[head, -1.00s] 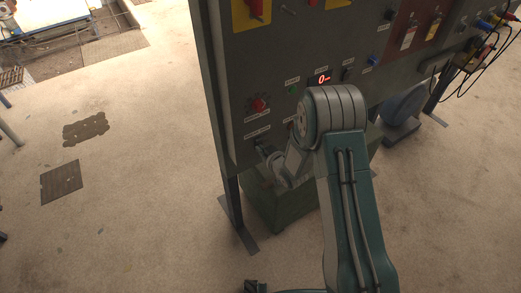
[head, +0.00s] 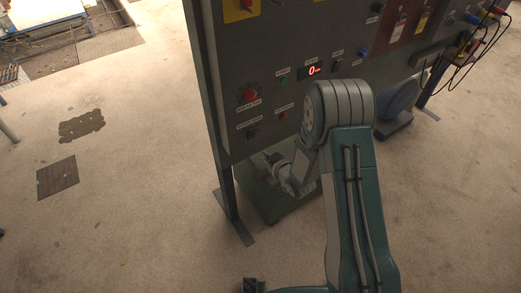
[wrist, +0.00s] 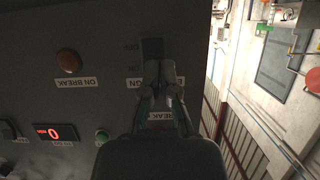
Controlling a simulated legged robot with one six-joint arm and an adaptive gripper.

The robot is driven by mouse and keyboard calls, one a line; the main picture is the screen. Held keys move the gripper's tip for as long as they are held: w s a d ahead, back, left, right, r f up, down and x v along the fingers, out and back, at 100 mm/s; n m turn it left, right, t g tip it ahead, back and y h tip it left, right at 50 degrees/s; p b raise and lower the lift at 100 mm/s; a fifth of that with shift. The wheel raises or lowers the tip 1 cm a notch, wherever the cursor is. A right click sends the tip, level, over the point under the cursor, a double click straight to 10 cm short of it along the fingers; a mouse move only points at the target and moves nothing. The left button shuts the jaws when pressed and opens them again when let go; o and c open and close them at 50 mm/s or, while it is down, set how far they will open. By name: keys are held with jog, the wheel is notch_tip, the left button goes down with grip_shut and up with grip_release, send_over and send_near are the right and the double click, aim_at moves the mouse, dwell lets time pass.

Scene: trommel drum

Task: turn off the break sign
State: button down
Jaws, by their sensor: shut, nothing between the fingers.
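The break sign switch (head: 252,132) is a small dark switch low on the grey panel, under its white label (head: 249,122). In the wrist view the dark switch (wrist: 152,48) stands just beyond my fingertips, and the fingers cover part of its label. My gripper (wrist: 161,72) is shut and empty, pointing at the panel by the switch. Whether it touches the panel cannot be told. In the head view my gripper (head: 268,158) is low at the panel's bottom edge, just below the switch.
A red knob (head: 250,96) sits above the switch. A green button (head: 283,79) and a red-digit display (head: 313,71) reading 0 are higher up. Cables (head: 470,58) hang at the upper right. The floor left of the panel is open.

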jog(key=s+d, duration=0.1)
jog(key=s, duration=0.1)
jog(key=s+d, duration=0.2)
jog(key=shift+d, duration=0.1)
dwell(0.3)
jog(key=shift+d+r, duration=0.1)
jog(key=s+d+r+m+h, duration=0.1)
jog(key=d+r+h, duration=0.15)
jog(key=r, duration=0.45)
jog(key=s+d+r+m+g+h, duration=0.1)
jog(key=d+r+h, duration=0.1)
jog(key=d+r, duration=0.3)
jog(key=s+d+r+m+h, duration=0.1)
jog(key=d+r+h, duration=0.1)
jog(key=r, duration=0.6)
jog(key=s+d+r+m+g, duration=0.1)
jog(key=s+r, duration=0.2)
jog(key=s, duration=0.5)
jog(key=s+d+r+m+g+h, duration=0.1)
jog(key=s+r, duration=0.3)
jog(key=s, duration=0.4)
jog(key=s+d+r+m+g, duration=0.1)
jog(key=s+r+g, duration=0.1)
jog(key=s+r, duration=0.2)
jog(key=s, duration=0.3)
jog(key=shift+s+m+g, duration=0.4)
